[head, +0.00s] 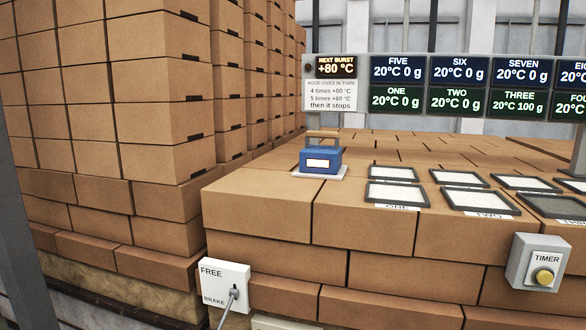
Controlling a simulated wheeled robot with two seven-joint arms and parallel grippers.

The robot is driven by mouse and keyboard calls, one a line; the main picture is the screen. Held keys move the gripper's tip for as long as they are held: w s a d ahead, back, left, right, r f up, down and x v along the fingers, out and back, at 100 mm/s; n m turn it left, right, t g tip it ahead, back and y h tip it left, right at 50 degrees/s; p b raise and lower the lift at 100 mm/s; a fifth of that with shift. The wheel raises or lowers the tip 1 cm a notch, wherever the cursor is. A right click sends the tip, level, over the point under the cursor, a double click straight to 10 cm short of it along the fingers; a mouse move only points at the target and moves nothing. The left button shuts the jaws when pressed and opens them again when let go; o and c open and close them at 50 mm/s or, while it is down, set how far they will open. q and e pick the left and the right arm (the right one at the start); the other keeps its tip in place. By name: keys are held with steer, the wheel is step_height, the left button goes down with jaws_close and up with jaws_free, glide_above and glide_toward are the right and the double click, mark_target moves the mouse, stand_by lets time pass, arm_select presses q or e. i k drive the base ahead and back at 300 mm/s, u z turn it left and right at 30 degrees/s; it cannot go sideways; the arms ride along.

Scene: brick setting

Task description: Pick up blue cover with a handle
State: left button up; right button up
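A blue cover (318,154) with a handle (322,137) on top sits on a white plate (336,174) near the left end of the brick-stack surface. Neither of my grippers is in view, and nothing touches the cover from above.
Several framed pads (398,194) lie right of the cover. A display board (334,83) stands behind it. A tall brick stack (160,90) rises at left. A brake lever box (226,283) and a timer button box (538,263) are on the front face.

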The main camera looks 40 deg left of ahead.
mark_target(315, 159)
steer(key=k, duration=0.2)
steer(key=u, duration=1.25)
